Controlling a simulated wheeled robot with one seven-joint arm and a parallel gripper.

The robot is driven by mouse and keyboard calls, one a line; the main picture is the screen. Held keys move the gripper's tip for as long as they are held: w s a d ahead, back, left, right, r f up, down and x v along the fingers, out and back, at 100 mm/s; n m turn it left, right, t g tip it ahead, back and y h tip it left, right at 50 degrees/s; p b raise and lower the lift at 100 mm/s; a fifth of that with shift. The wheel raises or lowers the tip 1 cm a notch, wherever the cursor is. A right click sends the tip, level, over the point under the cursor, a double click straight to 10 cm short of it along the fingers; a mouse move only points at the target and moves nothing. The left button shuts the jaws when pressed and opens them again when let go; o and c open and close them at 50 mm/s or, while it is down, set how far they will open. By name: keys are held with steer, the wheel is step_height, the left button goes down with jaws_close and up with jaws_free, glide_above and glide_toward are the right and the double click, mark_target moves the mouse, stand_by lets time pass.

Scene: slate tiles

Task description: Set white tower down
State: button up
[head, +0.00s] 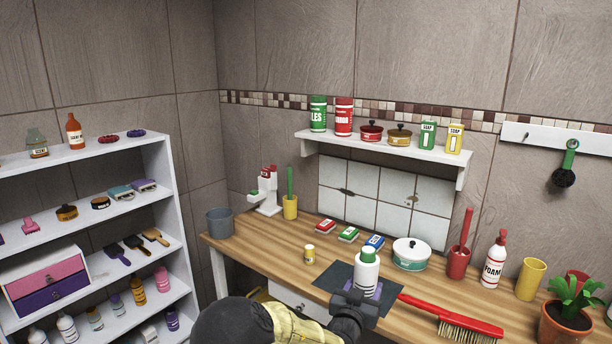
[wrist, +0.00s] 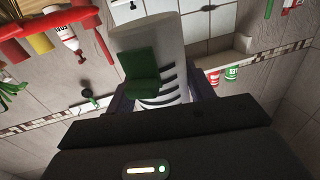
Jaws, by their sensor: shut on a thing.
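The white tower (head: 367,267) is a white bottle-like thing with a green top and dark stripes. In the head view it stands upright between the fingers of my gripper (head: 363,291), over a dark slate-coloured mat (head: 334,276) at the bench's front. My gripper is shut on it. In the wrist view the white tower (wrist: 150,36) fills the space between the fingers (wrist: 162,100), with its green part and black stripes facing the camera. Its lower end is hidden by my gripper in the head view, so I cannot tell whether it touches the mat.
A red brush (head: 450,309) lies just right of the mat.

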steer(key=s+f+m+g+h, duration=0.5)
steer(key=s+f+h, duration=0.1)
steer(key=s+f, duration=1.1)
steer(key=w+r+n+t+y+p, duration=0.5)
steer(key=r+n+y+p, duration=0.5)
steer(key=y+p, duration=0.3)
steer(key=shift+d+r+t+y+p, duration=0.4)
steer(key=shift+r+t+p, duration=0.2)
steer(key=shift+r+t, duration=0.3)
steer(key=shift+w+a, duration=0.1)
